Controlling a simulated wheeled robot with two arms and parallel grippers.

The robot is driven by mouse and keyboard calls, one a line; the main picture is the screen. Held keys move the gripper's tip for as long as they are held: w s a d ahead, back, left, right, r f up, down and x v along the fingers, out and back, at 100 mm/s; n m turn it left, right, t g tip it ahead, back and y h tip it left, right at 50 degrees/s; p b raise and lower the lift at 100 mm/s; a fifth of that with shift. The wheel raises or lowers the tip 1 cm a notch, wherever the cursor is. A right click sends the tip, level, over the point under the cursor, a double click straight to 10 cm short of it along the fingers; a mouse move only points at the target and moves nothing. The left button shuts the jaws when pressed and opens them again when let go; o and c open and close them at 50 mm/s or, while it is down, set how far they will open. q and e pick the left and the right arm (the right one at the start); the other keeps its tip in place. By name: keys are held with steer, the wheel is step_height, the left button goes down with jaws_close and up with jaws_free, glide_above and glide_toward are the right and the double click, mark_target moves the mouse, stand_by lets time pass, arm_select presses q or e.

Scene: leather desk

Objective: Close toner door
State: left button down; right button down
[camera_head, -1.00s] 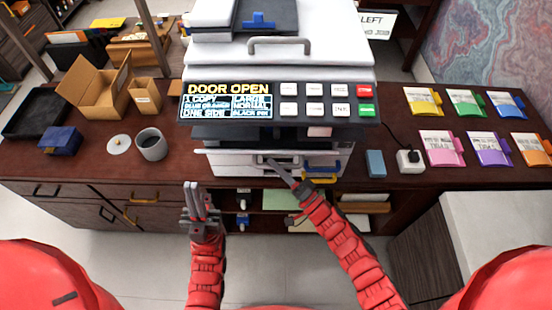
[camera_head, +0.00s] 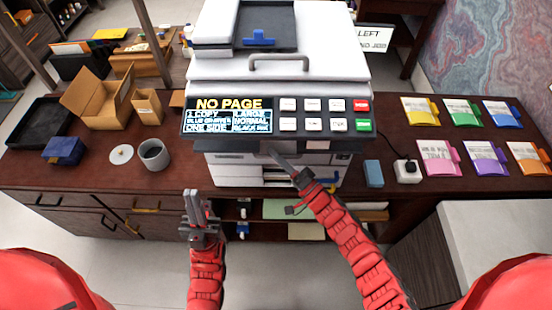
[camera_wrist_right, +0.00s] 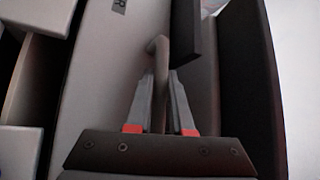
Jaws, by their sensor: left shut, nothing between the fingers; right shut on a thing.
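The printer (camera_head: 300,70) stands on the desk, and its display (camera_head: 230,115) reads "NO PAGE". Its toner door (camera_head: 228,160), on the front below the control panel, looks upright and flush with the front. In the right wrist view the grey panel (camera_wrist_right: 105,75) carries a bar handle (camera_wrist_right: 158,58). My right gripper (camera_head: 273,152) is at the door, shut on that handle; its fingers (camera_wrist_right: 162,95) lie either side of the bar. The control panel's overhang partly hides the contact in the head view. My left gripper (camera_head: 193,198) is shut and empty in front of the desk.
A grey mug (camera_head: 154,155), a blue box (camera_head: 64,151) and open cartons (camera_head: 100,98) stand left of the printer. A blue block (camera_head: 374,173), a white plug block (camera_head: 407,171) and several coloured packets (camera_head: 440,158) lie on the right.

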steer(key=shift+w+r, duration=0.1)
steer(key=shift+r, duration=0.05)
steer(key=c, duration=0.9)
jaws_free()
steer(key=shift+c, duration=0.2)
steer(key=shift+o, duration=0.7)
steer(key=shift+d, duration=0.1)
